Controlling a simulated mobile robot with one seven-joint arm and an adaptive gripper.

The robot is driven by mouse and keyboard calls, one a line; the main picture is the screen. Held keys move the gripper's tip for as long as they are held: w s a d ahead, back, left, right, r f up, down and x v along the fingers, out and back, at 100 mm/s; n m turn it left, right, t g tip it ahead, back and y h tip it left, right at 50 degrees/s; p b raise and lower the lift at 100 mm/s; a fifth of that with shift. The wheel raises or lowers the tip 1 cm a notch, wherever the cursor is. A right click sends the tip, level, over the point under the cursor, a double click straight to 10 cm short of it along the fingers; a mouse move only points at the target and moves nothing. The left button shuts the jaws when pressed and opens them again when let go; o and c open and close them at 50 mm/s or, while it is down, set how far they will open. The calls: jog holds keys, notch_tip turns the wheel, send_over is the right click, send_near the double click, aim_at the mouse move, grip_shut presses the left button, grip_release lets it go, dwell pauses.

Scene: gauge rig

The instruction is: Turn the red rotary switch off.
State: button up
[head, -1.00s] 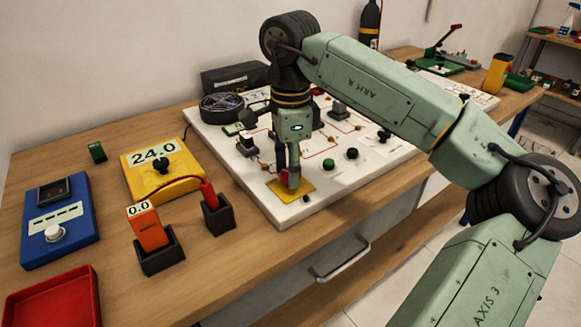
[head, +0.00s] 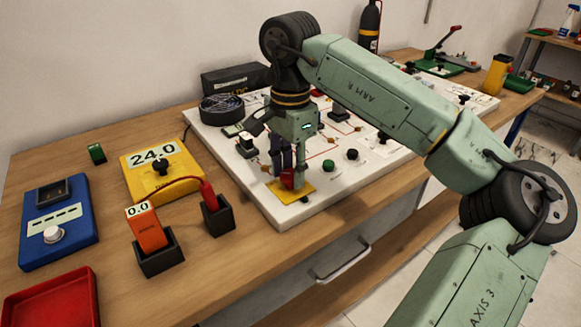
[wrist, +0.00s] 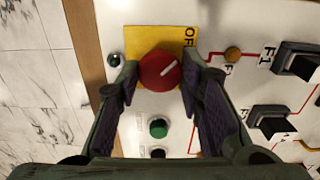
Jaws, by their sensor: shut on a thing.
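The red rotary switch (wrist: 160,71) is a round red knob with a white pointer line. It sits on a yellow plate (wrist: 137,36) marked "OF", the rest of the label being hidden by a finger. In the wrist view the pointer line slants up to the right. In the head view the knob (head: 287,179) shows low between my fingers on the yellow plate (head: 303,192), near the board's front corner. My gripper (wrist: 160,84) is shut on the knob, one finger on each side. It points down in the head view (head: 287,177).
The white board (head: 262,205) also carries a green button (head: 328,165), a black button (head: 351,154) and several black switches joined by red lines. A yellow 24.0 supply (head: 160,170), an orange meter (head: 148,229) and a blue box (head: 56,225) stand to the left.

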aim_at(290, 174)
jog(key=o, duration=1.2)
jog(key=shift+c, duration=0.2)
jog(key=shift+r, duration=0.15)
notch_tip(290, 174, up, 12)
